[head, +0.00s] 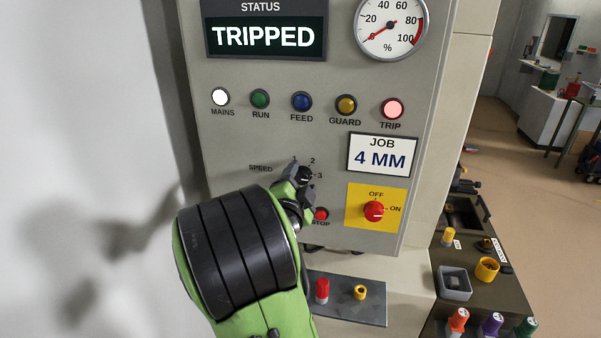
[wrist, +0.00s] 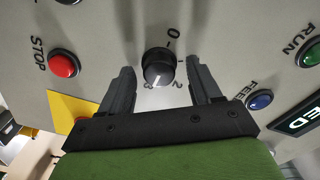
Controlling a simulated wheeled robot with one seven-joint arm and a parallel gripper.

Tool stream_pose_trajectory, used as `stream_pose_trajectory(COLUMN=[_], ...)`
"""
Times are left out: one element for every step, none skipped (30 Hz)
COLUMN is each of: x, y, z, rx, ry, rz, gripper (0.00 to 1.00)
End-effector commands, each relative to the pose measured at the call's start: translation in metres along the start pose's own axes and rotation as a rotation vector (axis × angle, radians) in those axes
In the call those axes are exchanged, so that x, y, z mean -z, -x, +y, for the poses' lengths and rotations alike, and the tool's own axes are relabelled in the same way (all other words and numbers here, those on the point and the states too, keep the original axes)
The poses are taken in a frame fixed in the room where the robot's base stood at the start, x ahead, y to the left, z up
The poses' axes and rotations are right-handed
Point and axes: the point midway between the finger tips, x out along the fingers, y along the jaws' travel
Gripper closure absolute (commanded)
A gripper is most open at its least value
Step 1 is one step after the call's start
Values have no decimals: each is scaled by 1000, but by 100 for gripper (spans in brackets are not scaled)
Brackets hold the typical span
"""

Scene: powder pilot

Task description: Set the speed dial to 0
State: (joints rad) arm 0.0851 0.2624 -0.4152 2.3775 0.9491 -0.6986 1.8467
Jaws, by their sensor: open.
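The speed dial (wrist: 158,68) is a round black knob with a white pointer mark, with 0 and other numbers around it. In the wrist view its mark points down the picture, to the region of 2 and 3; I cannot tell exactly which. My gripper (wrist: 160,75) is open, with one dark finger on each side of the knob and a visible gap on both sides. In the head view my gripper (head: 299,182) is at the panel and covers much of the dial and its 0 label; 1, 2 and 3 show.
The red stop button (head: 321,214) is close below the dial. The red OFF/ON switch (head: 374,211) on a yellow plate is to the right. Several lamps, including the lit trip lamp (head: 392,108), are above. The status display (head: 265,37) reads TRIPPED. The job sign (head: 382,153) reads 4 MM.

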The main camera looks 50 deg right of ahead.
Motion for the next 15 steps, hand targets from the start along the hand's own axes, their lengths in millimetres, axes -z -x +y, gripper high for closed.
stream_pose_trajectory(x=[0, 0, 0, 0, -1, -1, -1, -1, -1, -1, -1, -1, -1, -1, -1], y=[-2, -2, -2, -2, -2, -2, -2, -2, -2, -2, -2, -1, -1, -1, -1], z=[0, 0, 1, 1, 1, 1, 1, 1, 1, 1, 1, 1, 1, 1, 1], rx=[-1, 0, 0, 0, 0, 0, 0, 0, 0, 0, 0, 0, 0, 0, -1], ry=[0, -1, -1, -1, -1, -1, -1, -1, -1, -1, -1, -1, -1, -1, -1], rz=[0, 0, 0, 0, 0, 0, 0, 0, 0, 0, 0, 0, 0, 0, 0], gripper=[37, 37, 37, 37, 37, 37, 37, 41, 48, 52, 57, 63, 67, 72, 78])
